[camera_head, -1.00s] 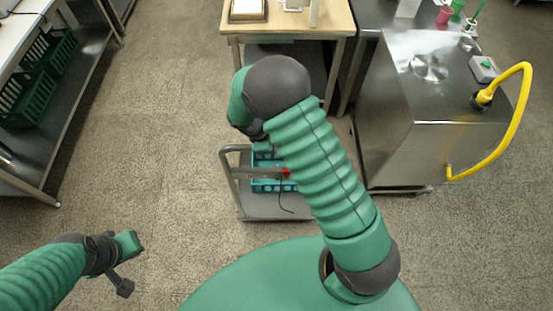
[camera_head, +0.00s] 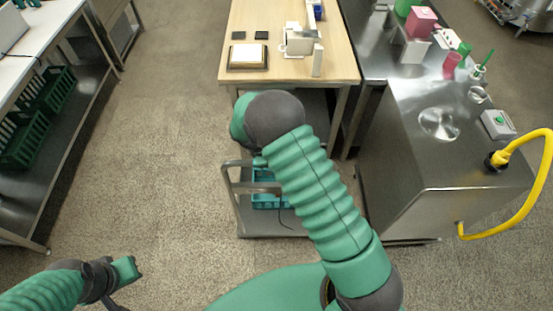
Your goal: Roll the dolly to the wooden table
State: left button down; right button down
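The dolly (camera_head: 246,222) is a low grey platform cart with an upright handle frame at its left and back. It stands on the floor in front of the wooden table (camera_head: 240,75), with a teal crate (camera_head: 268,201) and a dark cable on it. My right arm reaches over the dolly and hides part of it. My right gripper is hidden behind the arm near the dolly handle, so its hold cannot be told. My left gripper (camera_head: 128,285) is low at the left, over bare floor and away from the dolly. Its fingers are not clear.
A steel machine (camera_head: 400,180) with a yellow hose (camera_head: 540,185) stands close on the right. A steel shelf with green crates (camera_head: 25,140) runs along the left. The floor (camera_head: 160,150) between them is open. A scale and other items stand on the wooden table.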

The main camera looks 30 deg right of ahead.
jog(key=shift+d, duration=0.2)
jog(key=c, duration=1.4)
grip_release()
jog(key=shift+w, duration=0.1)
jog(key=shift+o, duration=1)
jog(key=shift+d, duration=0.1)
pick_arm(q)
jog(key=shift+w+d, duration=0.15)
jog(key=shift+d, duration=0.2)
pick_arm(e)
jog(key=shift+d+f, duration=0.1)
pick_arm(q)
jog(key=shift+a+f+b, duration=0.2)
jog(key=shift+f+b, duration=0.4)
jog(key=shift+b, duration=0.05)
pick_arm(e)
jog(key=v, duration=1.6)
jog(key=shift+r, duration=0.35)
jog(key=shift+w, duration=0.1)
jog(key=s+a+f+m+t+y, duration=0.1)
jog(key=s+a+m+y, duration=0.1)
jog(key=s+m, duration=0.3)
jog(key=s+a+f+m+t+y, duration=0.1)
jog(key=s+m, duration=0.5)
jog(key=s, duration=0.6)
jog(key=shift+s+a+f+t+y, duration=0.2)
jog(key=shift+a+f+t+y, duration=0.3)
jog(key=shift+a+y, duration=0.5)
